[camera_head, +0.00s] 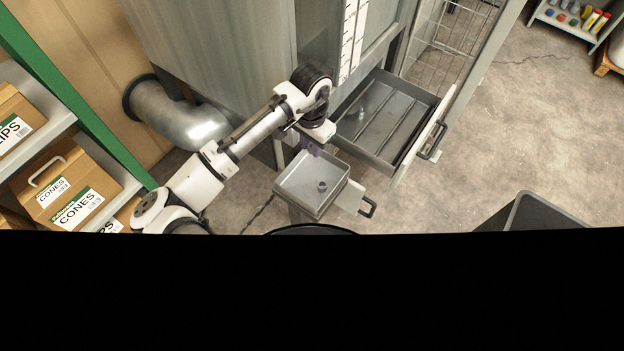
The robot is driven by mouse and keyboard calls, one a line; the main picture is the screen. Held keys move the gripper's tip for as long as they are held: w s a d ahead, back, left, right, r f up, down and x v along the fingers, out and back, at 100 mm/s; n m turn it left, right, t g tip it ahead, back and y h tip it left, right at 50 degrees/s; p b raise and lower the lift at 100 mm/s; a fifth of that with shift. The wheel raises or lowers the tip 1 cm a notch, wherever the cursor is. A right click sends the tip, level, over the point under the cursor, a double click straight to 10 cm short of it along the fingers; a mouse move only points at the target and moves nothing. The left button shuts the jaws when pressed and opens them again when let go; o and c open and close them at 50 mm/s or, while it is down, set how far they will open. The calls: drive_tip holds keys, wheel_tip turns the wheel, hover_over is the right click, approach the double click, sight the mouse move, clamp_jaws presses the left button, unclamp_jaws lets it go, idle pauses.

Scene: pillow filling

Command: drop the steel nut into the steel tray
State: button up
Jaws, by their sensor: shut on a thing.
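The steel tray (297,203) is a shallow square grey tray, low in the middle of the view, with a white front and dark handle at its right. A small dark round thing (322,186) lies in it, too small to tell what it is. My gripper (311,151) points down at the tray's far edge, below my white wrist. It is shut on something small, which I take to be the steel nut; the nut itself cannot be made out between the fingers.
An open grey drawer (395,92) with dividers stands right of my wrist, with a small pale thing (361,114) in it. A grey cabinet (215,50) rises behind. Shelves with boxes (75,190) are at left, a dark bin (545,212) at right. Black covers the bottom.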

wheel_tip(320, 180, down, 4)
drive_tip(key=shift+r+b, duration=0.1)
drive_tip(key=shift+b, duration=1.05)
drive_tip(key=o, duration=1.1)
drive_tip(key=shift+r, duration=0.15)
wheel_tip(320, 180, up, 14)
drive_tip(key=shift+f+b, duration=0.15)
drive_tip(key=shift+b, duration=0.75)
drive_tip(key=shift+f, duration=0.1)
